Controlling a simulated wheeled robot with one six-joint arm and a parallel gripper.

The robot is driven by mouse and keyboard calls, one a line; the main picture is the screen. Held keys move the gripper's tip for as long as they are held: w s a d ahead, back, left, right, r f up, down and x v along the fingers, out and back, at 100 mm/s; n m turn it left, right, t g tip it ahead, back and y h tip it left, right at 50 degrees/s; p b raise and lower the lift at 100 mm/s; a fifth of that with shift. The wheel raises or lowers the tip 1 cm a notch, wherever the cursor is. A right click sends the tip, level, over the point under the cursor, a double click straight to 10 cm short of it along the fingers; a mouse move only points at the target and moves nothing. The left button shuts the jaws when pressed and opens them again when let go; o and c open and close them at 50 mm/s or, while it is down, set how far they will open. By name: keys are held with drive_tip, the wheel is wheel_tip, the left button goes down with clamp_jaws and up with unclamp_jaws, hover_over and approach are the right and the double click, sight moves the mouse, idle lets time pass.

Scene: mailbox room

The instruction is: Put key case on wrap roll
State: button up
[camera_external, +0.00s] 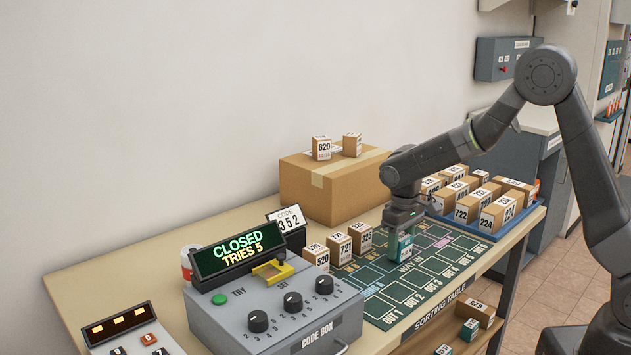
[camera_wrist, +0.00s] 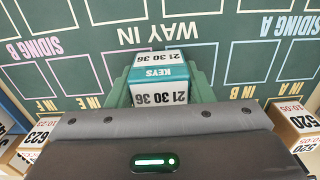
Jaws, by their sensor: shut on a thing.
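The key case is a small teal and white box (camera_external: 404,248) marked KEYS and 21 30 36. My gripper (camera_external: 403,232) points down and is shut on it, above the green sorting board near the WAY IN lettering. In the wrist view the key case (camera_wrist: 160,72) sits between the green fingers; I cannot tell whether its underside touches the board. A white and red roll (camera_external: 187,264), which looks like the wrap roll, stands at the left behind the code box and is mostly hidden by it.
The grey code box (camera_external: 280,318) with its CLOSED display (camera_external: 238,255) stands left of the board. Several numbered parcels (camera_external: 339,247) line the board's back edge. A large carton (camera_external: 330,188) stands behind them. A blue tray (camera_external: 478,232) of parcels is at right. The wall side has some bare table.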

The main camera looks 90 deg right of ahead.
sight(401, 236)
drive_tip(key=shift+f, duration=0.2)
drive_tip(key=o, duration=1)
drive_tip(key=shift+o, duration=0.2)
drive_tip(key=shift+r, duration=0.1)
drive_tip(key=shift+o, duration=0.4)
wheel_tip(401, 236, up, 12)
drive_tip(key=shift+r, duration=0.1)
